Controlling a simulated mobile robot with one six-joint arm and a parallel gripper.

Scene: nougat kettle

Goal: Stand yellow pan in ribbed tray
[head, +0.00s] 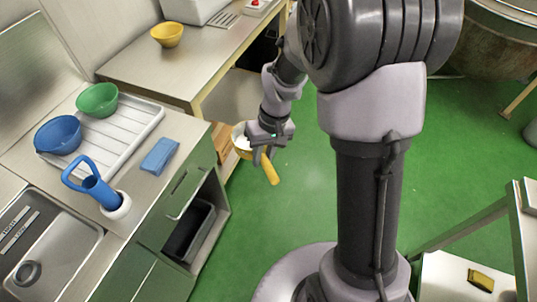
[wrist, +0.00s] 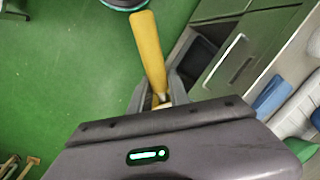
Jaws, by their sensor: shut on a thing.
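My gripper (head: 264,156) is shut on the yellow pan, gripping near the base of its yellow handle (head: 271,172). It holds the pan in the air over the green floor, right of the counter. The pan's pale bowl (head: 239,137) shows partly behind the gripper. In the wrist view the handle (wrist: 148,48) sticks out between the fingers (wrist: 158,98); the pan's bowl is mostly hidden. The white ribbed tray (head: 128,134) lies on the counter. A green bowl (head: 98,99) and a blue bowl (head: 58,135) rest at its left side; its right part is bare.
A blue block (head: 160,155) and a blue handled tool (head: 95,186) in a white ring stand near the counter's front. A sink (head: 50,262) is at lower left. A yellow bowl (head: 167,35) sits on the far bench. An open cabinet bay (head: 190,232) is below the counter.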

